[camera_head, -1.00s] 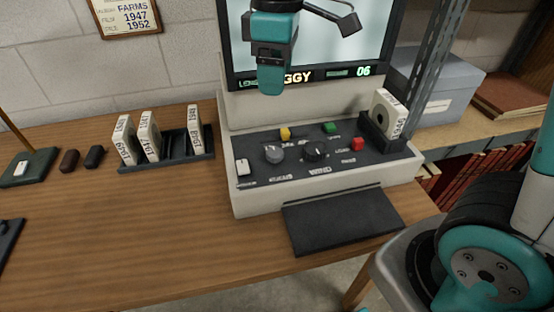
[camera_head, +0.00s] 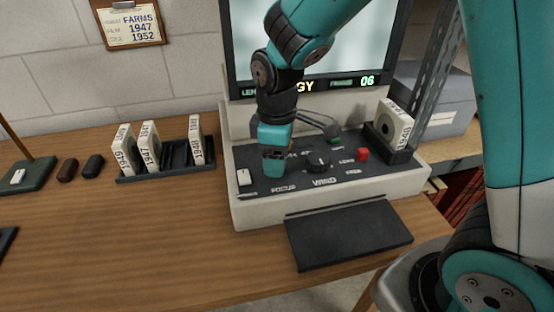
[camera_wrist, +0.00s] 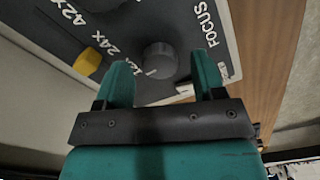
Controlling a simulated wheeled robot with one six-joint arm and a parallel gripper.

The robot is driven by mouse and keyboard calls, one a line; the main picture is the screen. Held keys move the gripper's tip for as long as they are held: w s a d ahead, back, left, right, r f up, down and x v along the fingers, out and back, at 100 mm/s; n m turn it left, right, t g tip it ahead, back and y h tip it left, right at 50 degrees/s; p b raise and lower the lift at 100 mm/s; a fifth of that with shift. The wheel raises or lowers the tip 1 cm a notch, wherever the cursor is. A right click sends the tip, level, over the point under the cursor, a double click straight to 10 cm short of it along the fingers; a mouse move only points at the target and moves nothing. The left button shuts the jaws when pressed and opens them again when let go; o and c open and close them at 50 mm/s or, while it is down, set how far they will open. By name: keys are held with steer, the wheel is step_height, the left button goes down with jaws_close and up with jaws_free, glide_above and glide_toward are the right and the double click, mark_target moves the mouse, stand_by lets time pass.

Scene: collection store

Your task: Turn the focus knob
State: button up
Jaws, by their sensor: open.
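The focus knob (camera_wrist: 158,60) is a round grey knob on the dark control panel (camera_wrist: 180,18), beside the printed word FOCUS in the wrist view. My gripper (camera_wrist: 162,62) is open, and its two teal fingers show on either side of the knob in that view. I cannot tell whether they touch it. In the head view my gripper (camera_head: 273,170) points down over the panel's left part and hides the knob. The reader's screen (camera_head: 330,45) shows lit text along its lower edge, ending in "GY", and the number 06.
A yellow control (camera_wrist: 88,62) sits near the knob. A boxed reel (camera_head: 394,125) stands at right; a rack (camera_head: 176,160) of boxes stands left.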

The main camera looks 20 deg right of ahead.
steer(key=shift+f, duration=0.4)
steer(key=shift+c, duration=0.4)
steer(key=c, duration=0.8)
steer(key=shift+c, duration=0.2)
steer(key=shift+m, duration=0.3)
steer(key=m+p, duration=0.3)
steer(key=m, duration=0.1)
steer(key=shift+r+m, duration=0.15)
steer(key=shift+m, duration=0.15)
steer(key=m+p, duration=0.2)
steer(key=m, duration=0.3)
steer(key=shift+m, duration=0.4)
